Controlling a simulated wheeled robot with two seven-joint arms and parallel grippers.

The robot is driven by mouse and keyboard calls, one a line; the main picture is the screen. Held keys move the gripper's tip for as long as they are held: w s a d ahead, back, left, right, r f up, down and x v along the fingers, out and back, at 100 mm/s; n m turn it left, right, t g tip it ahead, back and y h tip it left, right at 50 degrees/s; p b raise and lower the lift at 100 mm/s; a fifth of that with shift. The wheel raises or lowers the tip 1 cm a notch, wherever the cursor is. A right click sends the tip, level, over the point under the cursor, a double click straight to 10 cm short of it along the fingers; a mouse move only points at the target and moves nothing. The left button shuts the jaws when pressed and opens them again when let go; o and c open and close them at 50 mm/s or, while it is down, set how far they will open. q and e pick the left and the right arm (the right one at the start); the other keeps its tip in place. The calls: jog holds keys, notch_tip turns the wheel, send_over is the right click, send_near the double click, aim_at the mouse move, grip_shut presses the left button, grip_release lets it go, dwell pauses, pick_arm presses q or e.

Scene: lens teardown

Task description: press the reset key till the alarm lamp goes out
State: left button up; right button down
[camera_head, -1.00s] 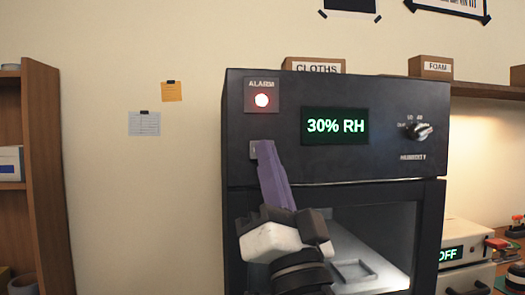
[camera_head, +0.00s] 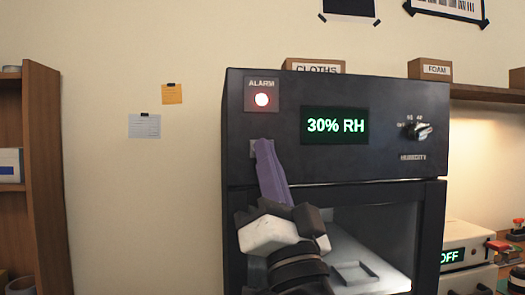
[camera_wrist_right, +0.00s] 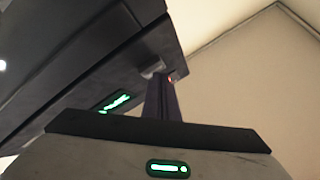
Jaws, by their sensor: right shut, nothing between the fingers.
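The black cabinet (camera_head: 380,165) fills the middle of the head view. Its alarm lamp (camera_head: 262,100) glows red under the ALARM label. The reset key (camera_head: 253,148) sits below the lamp and is mostly hidden behind my right gripper (camera_head: 263,146). The gripper's purple fingers are shut, with nothing between them, and point up at the key. I cannot tell whether the tips touch it. In the right wrist view the shut fingers (camera_wrist_right: 160,98) reach toward the cabinet front (camera_wrist_right: 85,65), with a small red glow beside their tips. My left gripper is not in view.
The cabinet has a green 30% RH display (camera_head: 335,125), a humidity knob (camera_head: 418,131) and a lit chamber with a tray (camera_head: 355,272) below. A device reading OFF (camera_head: 466,257) stands at right.

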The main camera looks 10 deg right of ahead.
jog(key=shift+w, duration=0.25)
dwell(0.5)
jog(key=shift+s, duration=0.85)
jog(key=s, duration=0.5)
jog(key=shift+d, duration=0.25)
